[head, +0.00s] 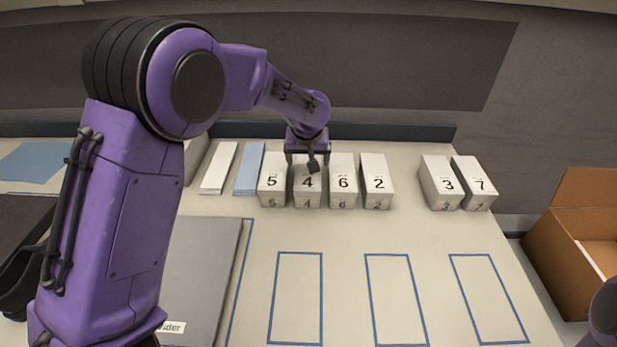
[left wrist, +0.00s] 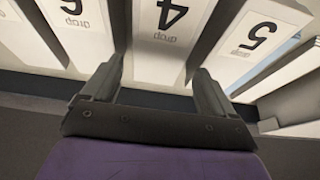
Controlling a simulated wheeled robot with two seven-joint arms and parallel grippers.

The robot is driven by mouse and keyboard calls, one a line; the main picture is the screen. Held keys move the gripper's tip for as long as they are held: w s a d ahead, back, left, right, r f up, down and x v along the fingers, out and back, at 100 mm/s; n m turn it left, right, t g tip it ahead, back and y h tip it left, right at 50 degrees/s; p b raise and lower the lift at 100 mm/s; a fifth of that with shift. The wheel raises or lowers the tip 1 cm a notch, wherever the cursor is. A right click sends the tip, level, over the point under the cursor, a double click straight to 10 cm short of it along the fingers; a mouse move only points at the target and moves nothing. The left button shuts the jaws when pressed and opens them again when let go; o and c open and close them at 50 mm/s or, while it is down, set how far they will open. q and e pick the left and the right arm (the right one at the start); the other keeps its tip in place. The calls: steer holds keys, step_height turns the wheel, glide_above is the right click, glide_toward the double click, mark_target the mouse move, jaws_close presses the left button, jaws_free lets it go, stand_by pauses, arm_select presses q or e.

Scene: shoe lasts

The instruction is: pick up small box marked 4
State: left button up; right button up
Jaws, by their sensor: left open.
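The small white box marked 4 (head: 307,184) stands in a row at the back of the table, between the box marked 5 (head: 271,182) and the box marked 6 (head: 343,184). My left gripper (head: 308,164) is over the rear part of box 4. In the left wrist view my gripper (left wrist: 160,85) is open, with one finger on each side of box 4 (left wrist: 165,45). I cannot tell whether the fingers touch it. Box 5 (left wrist: 248,45) and box 6 (left wrist: 80,28) flank it closely. My right gripper is not in view.
The boxes marked 2 (head: 376,184), 3 (head: 440,184) and 7 (head: 474,184) stand to the right. Several blue outlined rectangles (head: 296,254) lie empty in front. A grey binder (head: 203,270) lies left, a cardboard box (head: 570,240) right.

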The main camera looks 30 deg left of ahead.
arm_select(q)
steer(key=x, duration=0.4)
steer(key=shift+w+f+p, duration=0.15)
steer(key=shift+f+p, duration=0.2)
steer(key=shift+p, duration=0.05)
steer(key=shift+r, duration=0.1)
steer(key=shift+f+p, duration=0.25)
steer(key=shift+p, duration=0.05)
steer(key=c, duration=0.9)
steer(key=shift+o, duration=0.2)
